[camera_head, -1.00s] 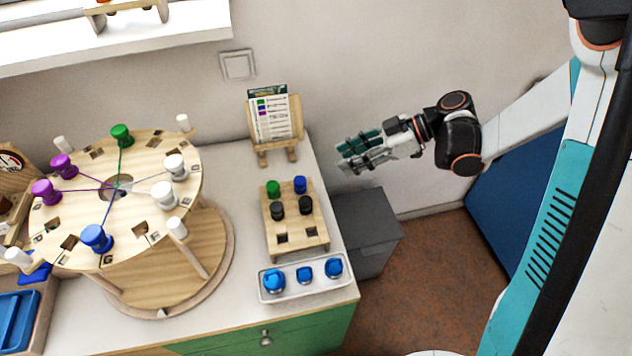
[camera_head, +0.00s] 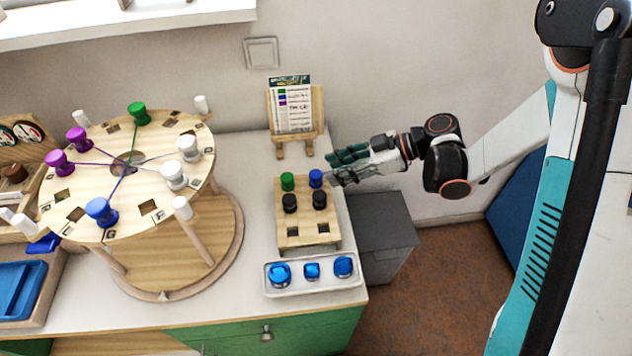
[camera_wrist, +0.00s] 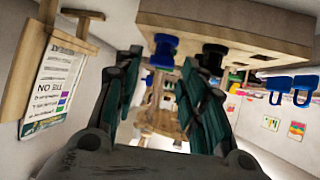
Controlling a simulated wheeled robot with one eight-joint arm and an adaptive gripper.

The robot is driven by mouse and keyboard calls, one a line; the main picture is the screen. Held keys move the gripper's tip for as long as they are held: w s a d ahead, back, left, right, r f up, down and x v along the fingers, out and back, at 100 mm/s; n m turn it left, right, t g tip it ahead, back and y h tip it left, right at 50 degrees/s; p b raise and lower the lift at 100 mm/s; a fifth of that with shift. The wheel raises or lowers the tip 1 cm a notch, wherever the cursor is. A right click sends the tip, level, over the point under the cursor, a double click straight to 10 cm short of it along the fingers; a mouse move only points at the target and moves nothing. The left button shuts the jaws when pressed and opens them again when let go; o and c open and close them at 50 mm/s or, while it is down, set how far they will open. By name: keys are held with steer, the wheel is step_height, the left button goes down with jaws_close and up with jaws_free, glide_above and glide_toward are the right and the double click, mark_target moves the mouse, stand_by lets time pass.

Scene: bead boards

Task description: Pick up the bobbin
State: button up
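My gripper (camera_head: 334,170) is open and empty, to the right of the small wooden bobbin stand (camera_head: 307,240). Its fingertips are close to the blue bobbin (camera_head: 316,178) in the stand's back right. In the wrist view the two fingers are apart, and the blue bobbin (camera_wrist: 163,50) shows between and beyond their tips. A green bobbin (camera_head: 287,181) stands to its left. Two black bobbins, left (camera_head: 289,203) and right (camera_head: 320,200), stand in front; a black one also shows in the wrist view (camera_wrist: 213,58). I cannot tell whether a finger touches the blue bobbin.
A round wooden board (camera_head: 70,212) with several bobbins and threads stands at left. A white tray (camera_head: 295,290) with three blue items lies in front of the stand. A card on an easel (camera_head: 291,110) stands behind it. A grey box (camera_head: 385,235) is beside the table.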

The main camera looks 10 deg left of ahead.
mark_target(321, 173)
steer(key=b+x, duration=0.2)
steer(key=x, duration=0.3)
steer(key=shift+s, duration=0.15)
steer(key=shift+d+r, duration=0.1)
steer(key=shift+c, duration=0.3)
steer(key=c, duration=0.8)
